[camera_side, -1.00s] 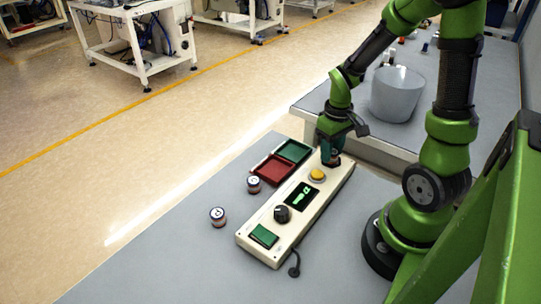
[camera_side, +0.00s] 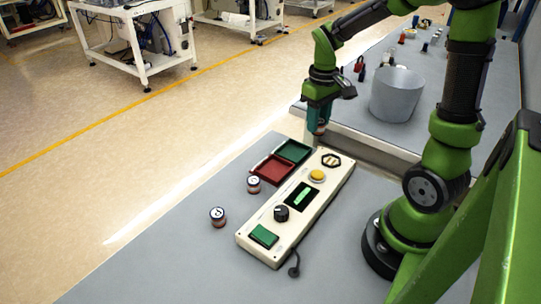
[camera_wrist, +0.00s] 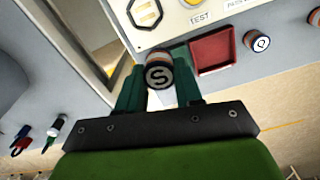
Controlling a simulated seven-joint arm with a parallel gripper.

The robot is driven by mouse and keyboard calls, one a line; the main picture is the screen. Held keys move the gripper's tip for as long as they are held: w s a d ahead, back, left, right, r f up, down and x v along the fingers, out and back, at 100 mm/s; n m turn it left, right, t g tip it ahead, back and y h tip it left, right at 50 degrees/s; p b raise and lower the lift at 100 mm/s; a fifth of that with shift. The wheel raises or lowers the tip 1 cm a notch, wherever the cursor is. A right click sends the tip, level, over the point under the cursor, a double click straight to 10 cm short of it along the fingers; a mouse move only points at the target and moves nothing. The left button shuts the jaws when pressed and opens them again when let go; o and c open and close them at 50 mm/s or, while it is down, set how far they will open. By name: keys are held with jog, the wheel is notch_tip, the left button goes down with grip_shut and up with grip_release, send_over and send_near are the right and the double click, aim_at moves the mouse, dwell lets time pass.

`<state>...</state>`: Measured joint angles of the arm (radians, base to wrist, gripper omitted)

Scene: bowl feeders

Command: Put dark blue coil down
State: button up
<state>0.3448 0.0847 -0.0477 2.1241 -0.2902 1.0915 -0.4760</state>
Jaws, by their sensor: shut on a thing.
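My gripper (camera_side: 318,126) is shut on a small coil (camera_wrist: 159,75). The coil has a dark top lettered S and an orange band, seen between the fingers in the wrist view. In the side view the held coil (camera_side: 321,130) hangs in the air near the far end of the tester; its colour is hard to tell there. The green tray (camera_side: 293,151) and the red tray (camera_side: 270,170) lie left of the tester, joined side by side. In the wrist view the held coil partly covers the green tray, beside the red tray (camera_wrist: 212,51).
The cream tester (camera_side: 268,218) has a dial, a yellow button, a lit screen and an empty hexagonal socket (camera_side: 331,160). Two coils stand on the grey table, one near the red tray (camera_side: 254,185), one farther left (camera_side: 218,217). A grey bucket (camera_side: 397,94) stands on the rear table.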

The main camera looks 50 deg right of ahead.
send_over(292, 153)
jog(key=f, duration=0.1)
jog(key=shift+m, duration=0.3)
notch_tip(292, 153, down, 10)
jog(key=shift+s, duration=0.1)
jog(key=shift+f, duration=0.15)
jog(key=o, duration=0.8)
jog(key=shift+c, duration=0.2)
